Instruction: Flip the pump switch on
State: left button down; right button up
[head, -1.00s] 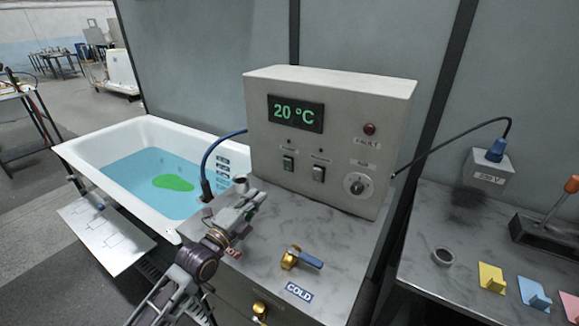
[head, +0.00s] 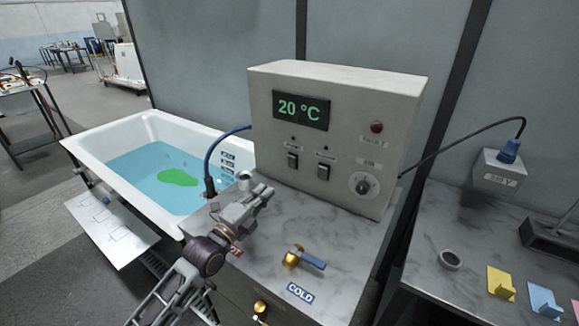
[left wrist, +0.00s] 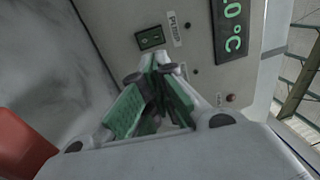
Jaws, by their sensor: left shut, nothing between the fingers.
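In the left wrist view, the pump switch (left wrist: 151,37) shows just beyond the fingers, beside a PUMP label (left wrist: 174,29). I cannot tell which way the rocker is tipped. My left gripper (head: 267,192) is shut and empty, in front of and below the pump switch, above the marble counter. Its green-padded fingertips (left wrist: 160,66) point toward the panel, apart from the switch as far as I can see. My right gripper is out of view.
A second switch (head: 323,171) sits right of the pump switch, with a knob (head: 364,186) farther right. A blue-handled tap (head: 303,257) stands on the counter. The water-filled bathtub (head: 75,150) is at left. A blue hose (head: 208,160) arches beside the box.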

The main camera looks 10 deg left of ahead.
pick_arm(q)
jog(key=shift+x, duration=1.25)
send_near(294, 160)
jog(key=shift+f+x, duration=0.2)
jog(key=shift+x, duration=1.25)
jog(key=shift+p+x, duration=0.45)
jog(key=shift+x, duration=1.1)
jog(key=shift+w+d+r, duration=0.25)
jog(key=shift+w, duration=0.2)
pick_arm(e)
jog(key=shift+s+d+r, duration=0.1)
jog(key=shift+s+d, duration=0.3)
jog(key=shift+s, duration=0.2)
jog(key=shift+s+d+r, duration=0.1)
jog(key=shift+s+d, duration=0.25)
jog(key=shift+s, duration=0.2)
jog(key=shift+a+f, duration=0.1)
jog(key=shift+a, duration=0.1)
